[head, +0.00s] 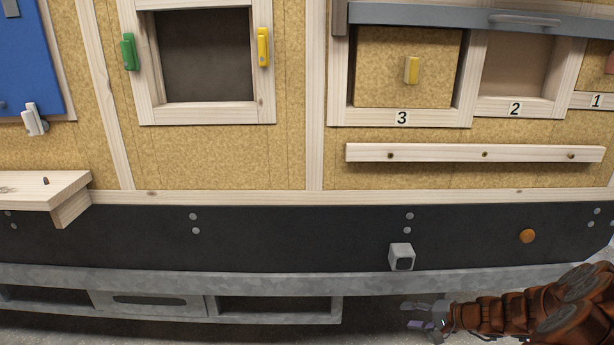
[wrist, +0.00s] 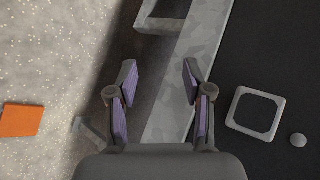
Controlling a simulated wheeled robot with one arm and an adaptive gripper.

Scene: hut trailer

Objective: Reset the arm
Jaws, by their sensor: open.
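My gripper (head: 418,315) is at the lower right in the head view, low in front of the trailer's metal under-frame. Its arm reaches in from the right edge. In the wrist view my gripper (wrist: 160,82) has its two purple-padded fingers spread apart with nothing between them. The grey metal frame rail (wrist: 190,65) shows behind and between the fingers. My gripper looks apart from the trailer, though the exact gap cannot be told.
A wooden shelf (head: 45,188) juts out at left. A wooden rail (head: 475,153) runs under the numbered openings. An orange patch (wrist: 21,118) lies on the floor.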

